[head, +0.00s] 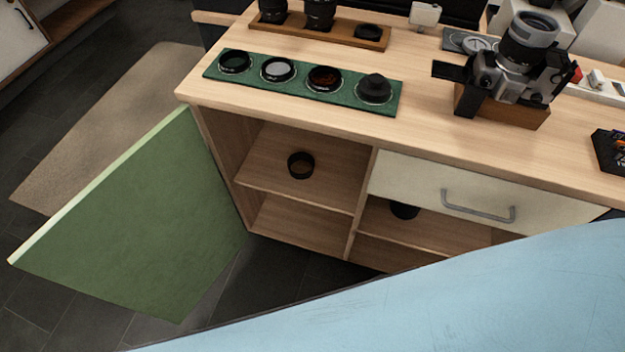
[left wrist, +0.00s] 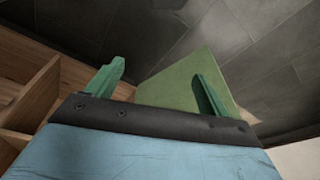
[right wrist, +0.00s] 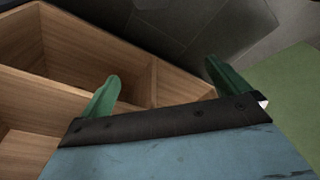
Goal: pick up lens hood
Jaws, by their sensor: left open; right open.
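A short black ring (head: 301,165), which looks like a lens hood, sits on the upper shelf of the open left compartment in the head view. A second dark round piece (head: 404,209) is in the compartment under the drawer, partly hidden by the drawer front. My left gripper (left wrist: 155,82) has its green fingers wide apart with nothing between them. My right gripper (right wrist: 164,85) is also open and empty, with bare wood compartments beyond it. Neither gripper shows in the head view, and neither wrist view shows the ring.
The green door (head: 140,225) stands open at the left. The drawer (head: 440,190) is shut. On the worktop are a green mat (head: 333,94) with several round lens pieces, a wooden tray (head: 290,29) with lenses, and a camera (head: 515,65). My light-blue arm covers the lower right.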

